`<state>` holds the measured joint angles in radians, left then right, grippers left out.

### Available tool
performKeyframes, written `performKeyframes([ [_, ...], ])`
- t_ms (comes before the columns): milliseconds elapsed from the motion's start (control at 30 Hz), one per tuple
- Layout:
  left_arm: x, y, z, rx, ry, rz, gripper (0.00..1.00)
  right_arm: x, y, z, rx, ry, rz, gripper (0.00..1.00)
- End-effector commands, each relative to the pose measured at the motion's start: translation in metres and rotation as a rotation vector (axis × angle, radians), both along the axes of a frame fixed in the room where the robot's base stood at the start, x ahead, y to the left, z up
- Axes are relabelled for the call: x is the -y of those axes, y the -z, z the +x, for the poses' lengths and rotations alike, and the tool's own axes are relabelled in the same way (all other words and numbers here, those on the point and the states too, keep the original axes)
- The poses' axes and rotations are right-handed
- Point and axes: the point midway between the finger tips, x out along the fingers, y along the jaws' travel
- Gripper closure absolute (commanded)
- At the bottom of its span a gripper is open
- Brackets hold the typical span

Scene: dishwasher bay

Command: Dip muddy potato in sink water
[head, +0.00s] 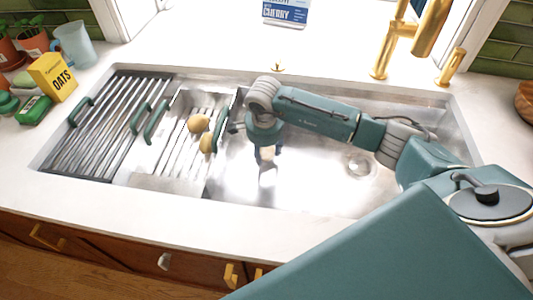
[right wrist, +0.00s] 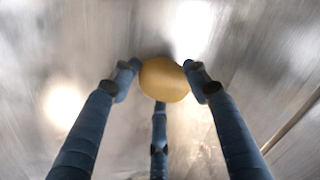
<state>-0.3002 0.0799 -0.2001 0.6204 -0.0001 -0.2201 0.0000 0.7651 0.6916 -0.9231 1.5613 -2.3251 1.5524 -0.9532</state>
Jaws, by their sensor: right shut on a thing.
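My right gripper (head: 266,160) is over the sink basin (head: 310,185), pointing down. In the right wrist view the gripper (right wrist: 162,76) has its fingers closed around a yellow potato (right wrist: 164,80), with bare, blurred metal behind it. No mud shows on the visible side of this potato. Two more potatoes, an upper one (head: 198,123) and a lower one (head: 207,143), lie in the slotted metal tray at the sink's left. My left gripper is not in view.
The slotted tray (head: 160,184) and a dark drying rack (head: 88,150) with green handles cover the sink's left part. A gold faucet (head: 432,30) stands behind the sink. An oats box (head: 52,78) and a jug (head: 74,46) stand on the left counter.

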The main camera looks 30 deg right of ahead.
Motion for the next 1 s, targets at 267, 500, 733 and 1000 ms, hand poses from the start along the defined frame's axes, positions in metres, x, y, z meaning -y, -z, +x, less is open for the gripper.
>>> performKeyframes([
  [267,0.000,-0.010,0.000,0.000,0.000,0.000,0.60,0.000,-0.014,0.000,0.001,0.000,0.000,0.83],
  [500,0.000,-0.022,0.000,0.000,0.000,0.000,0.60,0.000,-0.034,0.000,0.001,0.000,0.000,0.83],
  [733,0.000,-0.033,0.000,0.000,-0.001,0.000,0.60,0.000,-0.052,0.000,0.001,0.000,0.000,0.83],
  [1000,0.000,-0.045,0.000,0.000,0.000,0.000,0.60,0.000,-0.074,0.001,0.002,0.000,0.000,0.83],
])
